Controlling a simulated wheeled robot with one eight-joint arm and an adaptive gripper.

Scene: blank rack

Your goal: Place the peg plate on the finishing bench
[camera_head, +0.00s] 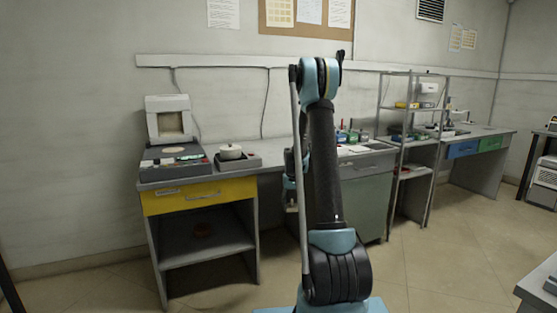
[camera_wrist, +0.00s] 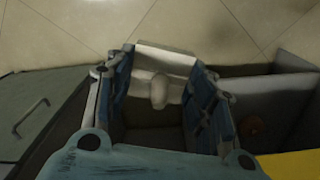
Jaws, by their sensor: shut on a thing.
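A pale plate with a rounded peg on it, which looks like the peg plate (camera_wrist: 168,60), is held between the blue-padded fingers of my gripper (camera_wrist: 162,84) in the wrist view. My gripper is shut on it. The plate is in the air, with the tiled floor behind it. In the head view my arm hides most of the gripper, and I cannot make out the plate. A grey bench with a yellow drawer (camera_head: 200,195) stands left of my arm. I cannot tell from any label which bench is the finishing bench.
A green cabinet (camera_head: 368,205) stands right of my arm, then an open shelf rack (camera_head: 408,140) and a bench with blue and green drawers (camera_head: 462,149).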

